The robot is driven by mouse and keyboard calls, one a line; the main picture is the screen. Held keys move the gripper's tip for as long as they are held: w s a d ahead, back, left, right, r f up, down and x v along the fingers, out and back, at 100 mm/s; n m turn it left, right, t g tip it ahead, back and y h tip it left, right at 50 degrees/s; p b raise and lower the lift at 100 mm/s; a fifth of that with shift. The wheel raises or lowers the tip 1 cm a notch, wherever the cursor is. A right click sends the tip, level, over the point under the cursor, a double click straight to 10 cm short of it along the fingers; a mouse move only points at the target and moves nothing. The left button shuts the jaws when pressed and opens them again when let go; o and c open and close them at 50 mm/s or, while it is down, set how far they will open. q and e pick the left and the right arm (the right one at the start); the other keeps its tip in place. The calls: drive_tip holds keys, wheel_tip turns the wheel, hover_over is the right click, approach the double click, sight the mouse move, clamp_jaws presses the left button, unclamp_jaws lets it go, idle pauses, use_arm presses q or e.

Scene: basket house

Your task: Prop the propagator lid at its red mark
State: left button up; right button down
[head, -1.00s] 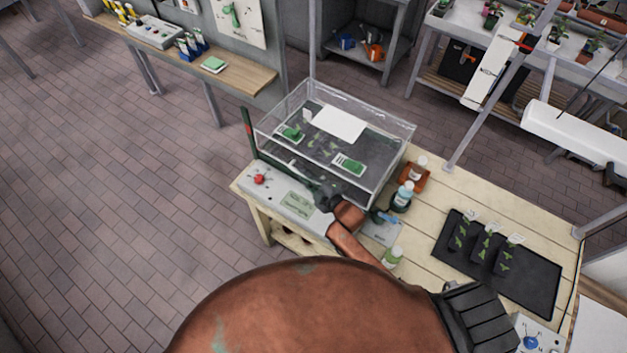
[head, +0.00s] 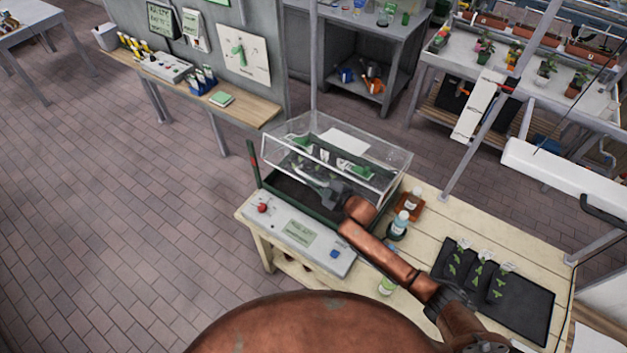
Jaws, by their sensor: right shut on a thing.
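The clear propagator lid (head: 385,172) is raised at the front, with an open gap above the dark green tray (head: 316,219). The upright green post (head: 252,163) with its red mark (head: 253,160) stands at the tray's left end, beside the lid. My right gripper (head: 322,190) reaches in from the right and is shut at the lid's front edge. The fingertips and the exact grip are small and partly hidden by my wrist. My left gripper is not in view.
A control panel with a red knob (head: 262,208) and small display lies in front of the tray. Bottles (head: 400,222) stand close on the right, near my arm. A black seedling tray (head: 520,305) lies farther right. The floor at left is clear.

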drive_tip(key=c, duration=2.3)
unclamp_jaws()
drive_tip(key=shift+a, duration=0.1)
drive_tip(key=shift+o, duration=1.4)
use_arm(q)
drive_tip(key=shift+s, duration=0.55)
use_arm(e)
drive_tip(key=v, duration=1.2)
